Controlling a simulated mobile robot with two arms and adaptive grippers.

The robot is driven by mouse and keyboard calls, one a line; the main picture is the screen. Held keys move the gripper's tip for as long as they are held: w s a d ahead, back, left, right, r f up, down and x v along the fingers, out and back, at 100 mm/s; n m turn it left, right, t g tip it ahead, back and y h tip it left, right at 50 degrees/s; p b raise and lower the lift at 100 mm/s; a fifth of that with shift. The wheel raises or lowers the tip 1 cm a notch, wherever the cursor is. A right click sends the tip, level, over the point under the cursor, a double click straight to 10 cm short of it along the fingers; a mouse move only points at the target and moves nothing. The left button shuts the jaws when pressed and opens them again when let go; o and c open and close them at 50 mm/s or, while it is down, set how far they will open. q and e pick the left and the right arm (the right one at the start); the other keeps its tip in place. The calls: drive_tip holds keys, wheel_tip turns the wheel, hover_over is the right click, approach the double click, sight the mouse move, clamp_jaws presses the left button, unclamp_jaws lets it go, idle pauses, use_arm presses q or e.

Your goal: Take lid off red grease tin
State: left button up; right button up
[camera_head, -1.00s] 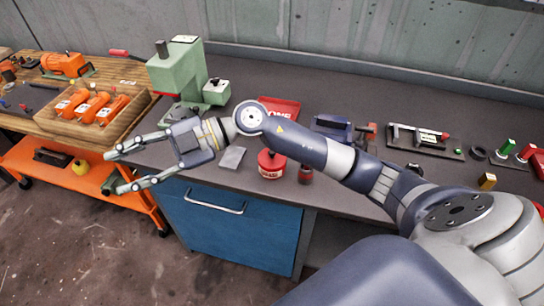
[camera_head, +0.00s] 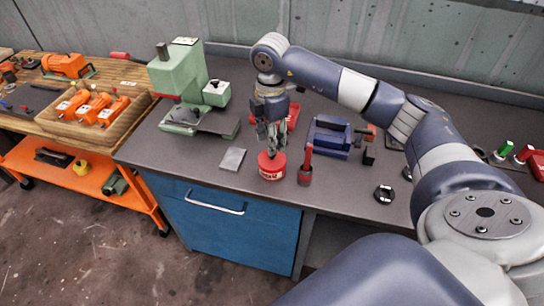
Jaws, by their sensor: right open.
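The red grease tin (camera_head: 271,172) stands on the dark bench top near its front edge, with pale lettering on its side. Its lid top shows red and looks in place, partly hidden by my gripper. My right gripper (camera_head: 271,146) points straight down just above the lid, fingers apart. I cannot tell whether the fingertips touch the lid. My left gripper is not in view.
A small red pot with an upright red handle (camera_head: 306,172) stands close on the tin's right. A grey plate (camera_head: 232,159) lies to its left. A blue vise (camera_head: 331,136) is behind right, a green press (camera_head: 178,78) behind left.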

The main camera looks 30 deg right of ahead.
sight(272, 157)
drive_tip(key=f, duration=0.2)
drive_tip(key=f+p, duration=0.2)
drive_tip(key=f, duration=0.1)
drive_tip(key=shift+w+d+f, duration=0.15)
drive_tip(key=shift+d+f, duration=0.1)
drive_tip(key=shift+f, duration=0.25)
clamp_jaws()
